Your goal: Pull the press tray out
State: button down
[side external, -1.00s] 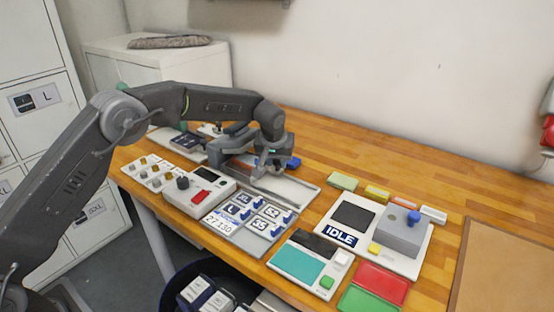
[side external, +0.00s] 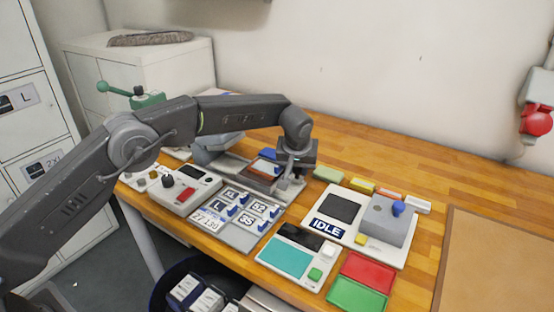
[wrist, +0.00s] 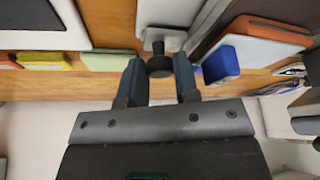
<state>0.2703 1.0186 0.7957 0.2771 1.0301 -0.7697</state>
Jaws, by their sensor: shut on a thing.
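The press tray (side external: 258,183) is a flat grey slide at the middle of the bench, to the right of the grey press body (side external: 215,148). A dark pad with a reddish top (side external: 263,168) lies on or beside it. My gripper (side external: 292,176) is at the tray's right end. In the wrist view my gripper (wrist: 159,82) has its two blue-grey fingers shut on a black knob (wrist: 159,64), which joins the grey tray end (wrist: 168,12). My gripper hides part of the tray's right end in the side view.
A green lever (side external: 115,88) stands left of the press. A panel with size tags (side external: 237,236) lies in front. The IDLE unit (side external: 340,246) is right. A blue block (wrist: 221,65) is close to the fingers. Bare wood lies behind.

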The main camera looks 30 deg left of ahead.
jog(key=shift+d, duration=0.6)
jog(key=c, duration=1.1)
grip_release()
jog(key=shift+a, duration=0.1)
jog(key=v, duration=0.8)
jog(key=shift+s, duration=0.1)
